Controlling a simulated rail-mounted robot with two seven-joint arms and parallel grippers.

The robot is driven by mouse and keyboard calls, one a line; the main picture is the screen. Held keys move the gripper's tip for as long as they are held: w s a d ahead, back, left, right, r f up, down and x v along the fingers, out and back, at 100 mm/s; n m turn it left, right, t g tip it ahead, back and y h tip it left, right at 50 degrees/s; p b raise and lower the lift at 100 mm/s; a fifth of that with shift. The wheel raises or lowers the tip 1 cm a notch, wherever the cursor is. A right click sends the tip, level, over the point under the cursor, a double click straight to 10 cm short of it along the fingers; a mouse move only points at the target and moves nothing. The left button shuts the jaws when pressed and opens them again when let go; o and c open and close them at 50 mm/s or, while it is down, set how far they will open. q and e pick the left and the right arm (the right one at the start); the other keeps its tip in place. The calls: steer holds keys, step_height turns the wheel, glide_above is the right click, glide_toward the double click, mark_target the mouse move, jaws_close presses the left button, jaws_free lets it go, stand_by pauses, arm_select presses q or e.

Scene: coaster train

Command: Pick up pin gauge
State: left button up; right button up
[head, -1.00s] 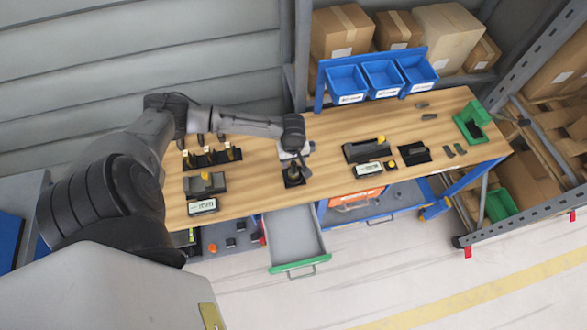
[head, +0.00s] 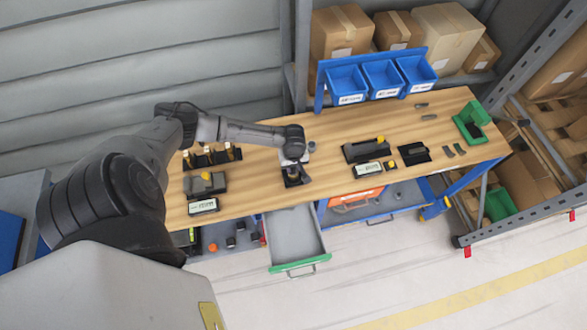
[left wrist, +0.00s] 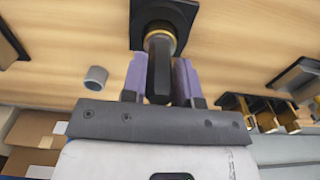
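The pin gauge (left wrist: 160,65), with a dark handle and a gold collar, stands in a square black base (left wrist: 180,12) on the wooden bench. My left gripper (left wrist: 160,75) has its two purple fingers on either side of the handle, very close to it; I cannot tell whether they press on it. In the head view my left gripper (head: 293,165) is over the black base (head: 299,181) near the bench's front edge, and it mostly hides the gauge. My right gripper is not in view.
A grey ring (left wrist: 96,78) stands beside the gauge. A rack of gold-coloured pieces (head: 212,157) is on the left, and dark fixtures (head: 366,150) are on the right. An open drawer (head: 293,238) juts out below. Blue bins (head: 383,79) stand behind.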

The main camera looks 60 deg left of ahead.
arm_select(q)
jaws_close()
steer(key=shift+r, duration=0.1)
